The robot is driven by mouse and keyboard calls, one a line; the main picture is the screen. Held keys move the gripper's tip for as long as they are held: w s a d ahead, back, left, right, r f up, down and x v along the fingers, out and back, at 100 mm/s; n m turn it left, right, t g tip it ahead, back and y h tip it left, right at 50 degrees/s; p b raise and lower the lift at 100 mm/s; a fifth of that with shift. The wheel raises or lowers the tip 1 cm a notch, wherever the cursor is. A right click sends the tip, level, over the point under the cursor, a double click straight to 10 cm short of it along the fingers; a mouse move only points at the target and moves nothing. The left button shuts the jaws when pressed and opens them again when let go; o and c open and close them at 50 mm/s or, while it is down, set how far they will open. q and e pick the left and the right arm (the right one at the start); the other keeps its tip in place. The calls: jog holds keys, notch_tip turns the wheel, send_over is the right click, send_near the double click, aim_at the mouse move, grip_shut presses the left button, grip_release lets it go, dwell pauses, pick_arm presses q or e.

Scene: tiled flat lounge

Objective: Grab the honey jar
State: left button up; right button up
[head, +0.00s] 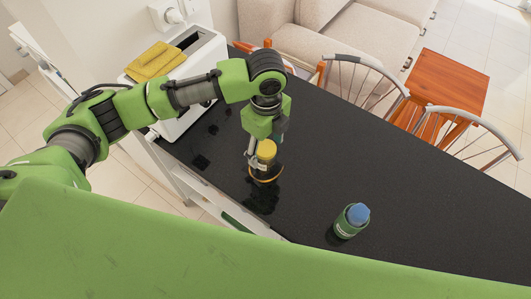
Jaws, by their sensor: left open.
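The honey jar (265,165) stands upright on the black counter, with a yellow lid (267,149) and a dark body. My left gripper (259,158) reaches down from above at the jar, with its fingers open. One finger shows along the left side of the jar; the other is mostly hidden behind it. I cannot tell whether the fingers touch the jar. My right gripper is not in view.
A green jar with a blue lid (351,220) stands on the black counter (400,210), to the right and nearer. A white toaster (190,75) with a yellow cloth (154,62) is at the back left. Chairs (450,125) stand beyond the far edge. The counter's right is clear.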

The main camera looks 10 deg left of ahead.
pick_arm(q)
jog(key=shift+w+f, duration=0.1)
jog(key=shift+f, duration=0.2)
notch_tip(320, 180, down, 4)
jog(key=shift+a+f+p, duration=0.1)
jog(key=shift+a+p, duration=0.05)
jog(key=shift+p, duration=0.85)
jog(key=shift+f, duration=0.45)
jog(key=shift+c, duration=0.3)
jog(key=c, duration=1.2)
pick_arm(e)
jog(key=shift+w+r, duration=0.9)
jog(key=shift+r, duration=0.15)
